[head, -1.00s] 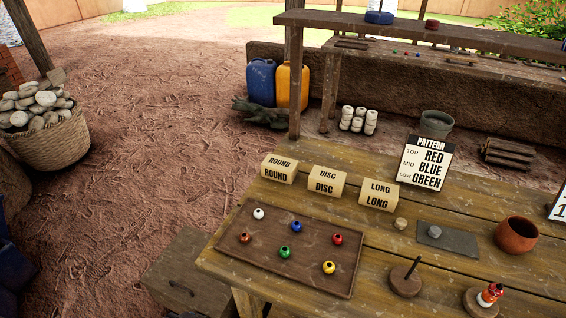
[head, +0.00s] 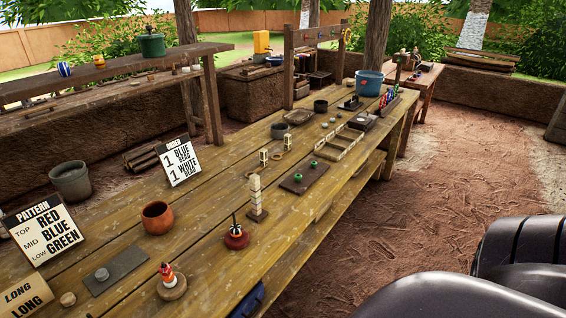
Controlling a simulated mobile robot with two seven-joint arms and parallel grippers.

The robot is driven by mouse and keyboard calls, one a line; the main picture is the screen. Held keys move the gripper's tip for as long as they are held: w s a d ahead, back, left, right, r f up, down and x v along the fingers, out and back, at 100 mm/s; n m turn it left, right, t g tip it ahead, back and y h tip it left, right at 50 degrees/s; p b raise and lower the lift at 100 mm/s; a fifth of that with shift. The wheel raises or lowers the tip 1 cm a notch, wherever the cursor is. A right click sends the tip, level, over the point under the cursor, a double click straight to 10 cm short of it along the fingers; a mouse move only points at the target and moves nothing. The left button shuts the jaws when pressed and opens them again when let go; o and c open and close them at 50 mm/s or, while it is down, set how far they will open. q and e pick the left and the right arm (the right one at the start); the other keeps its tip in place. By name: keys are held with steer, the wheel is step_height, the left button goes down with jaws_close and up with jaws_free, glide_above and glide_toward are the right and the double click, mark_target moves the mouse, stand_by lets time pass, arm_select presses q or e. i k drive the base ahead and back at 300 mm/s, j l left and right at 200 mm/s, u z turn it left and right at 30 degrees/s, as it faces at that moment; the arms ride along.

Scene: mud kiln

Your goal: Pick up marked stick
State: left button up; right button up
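No stick stands out clearly as the marked one. An upright pale post with dark bands (head: 255,194) stands on a small dark base on the long wooden table (head: 205,205). A red rounded pot (head: 236,238) with a thin dark stick rising from it stands in front of the post. A red, white and dark stacked piece (head: 168,275) stands on a round wooden base at the lower left. Neither of my grippers shows in the head view.
An orange-brown bowl (head: 157,217), a pattern sign (head: 43,229) and a bead-count sign (head: 180,160) stand on the table. A dark board with green beads (head: 304,177) and a partitioned wooden tray (head: 338,144) lie farther along. Bare ground (head: 425,205) is open on the right.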

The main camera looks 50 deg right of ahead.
mark_target(257, 214)
steer(key=k+l+z, duration=0.15)
steer(key=l+z, duration=0.25)
steer(key=k+l+z, duration=0.1)
steer(key=l+z, duration=0.3)
